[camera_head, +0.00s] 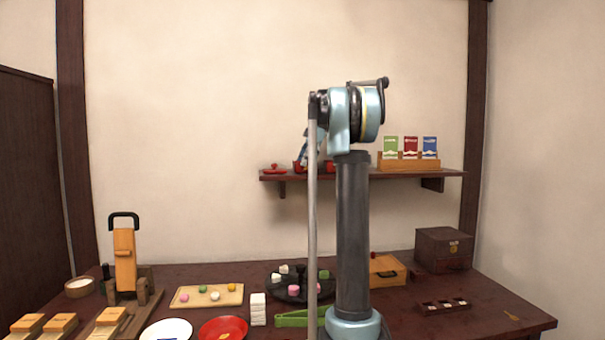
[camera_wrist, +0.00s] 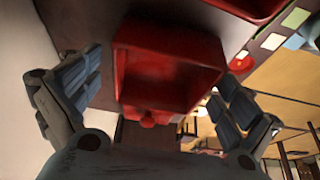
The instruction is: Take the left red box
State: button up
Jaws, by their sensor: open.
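A small open red box (camera_wrist: 168,78) lies between the two spread fingers of my gripper (camera_wrist: 158,93) in the wrist view. Both fingers appear apart from its sides. A second red box (camera_wrist: 250,8) shows at the top right edge of that view, cut off by the frame. In the head view, red boxes (camera_head: 299,167) sit on the wall shelf (camera_head: 350,174), partly hidden by my arm. My open gripper (camera_head: 309,148) is just above them at the shelf's left half.
A red lid-like piece (camera_head: 275,170) lies at the shelf's left end. A wooden holder (camera_head: 408,162) with green, red and blue packets stands at its right. The table (camera_head: 500,315) below carries plates, a tray, sweets and boxes. The wall is close behind the shelf.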

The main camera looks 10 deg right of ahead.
jog(key=c, duration=1.2)
jog(key=shift+o, duration=0.2)
